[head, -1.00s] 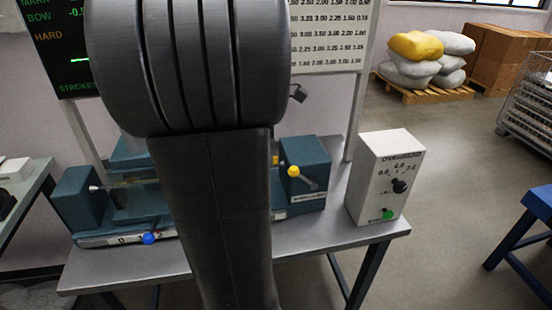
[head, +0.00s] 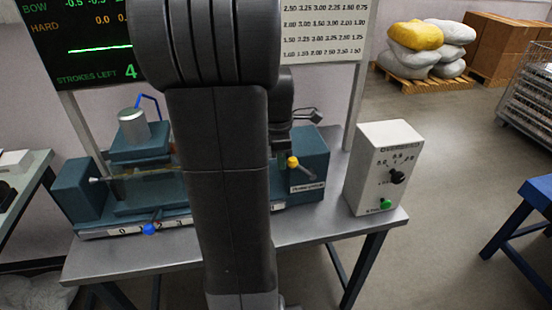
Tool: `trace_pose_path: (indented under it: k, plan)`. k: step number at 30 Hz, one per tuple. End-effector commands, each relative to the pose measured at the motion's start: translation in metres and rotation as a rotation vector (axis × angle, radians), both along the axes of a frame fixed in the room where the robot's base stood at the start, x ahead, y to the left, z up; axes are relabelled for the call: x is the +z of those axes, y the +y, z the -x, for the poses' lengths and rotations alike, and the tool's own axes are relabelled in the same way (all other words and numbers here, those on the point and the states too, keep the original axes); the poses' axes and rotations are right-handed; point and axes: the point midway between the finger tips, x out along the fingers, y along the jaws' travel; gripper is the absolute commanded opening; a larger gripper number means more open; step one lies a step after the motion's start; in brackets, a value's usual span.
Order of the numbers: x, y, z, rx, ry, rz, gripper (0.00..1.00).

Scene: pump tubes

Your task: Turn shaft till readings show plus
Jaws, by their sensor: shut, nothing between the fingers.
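A thin shaft (head: 155,175) lies along a teal bench press (head: 72,190), its left end at a pointed centre; my arm hides its middle and right. A lever with a yellow knob (head: 292,162) is on the right block. The dark display (head: 80,40) reads BOW -0.5, a partly hidden second value, HARD 0.0 and STROKES LEFT 4, with a green line. Its right part is hidden. A blue knob (head: 149,229) sits at the numbered scale (head: 120,231). My arm runs up the middle and a wrist part shows behind it; my gripper's fingers are hidden.
A white control box (head: 375,180) with a black dial knob (head: 397,177) and green button (head: 386,203) stands at the right of the metal table (head: 320,237). A number chart (head: 322,30) stands behind. A blue stool (head: 535,195) is far right, with open floor between.

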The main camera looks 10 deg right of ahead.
Motion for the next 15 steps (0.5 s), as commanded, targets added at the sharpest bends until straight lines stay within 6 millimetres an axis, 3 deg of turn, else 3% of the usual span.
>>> trace_pose_path:
  k: [15]
  plan:
    - [0.0060,-0.0040,-0.0005,-0.001,0.002,-0.041,0.00]
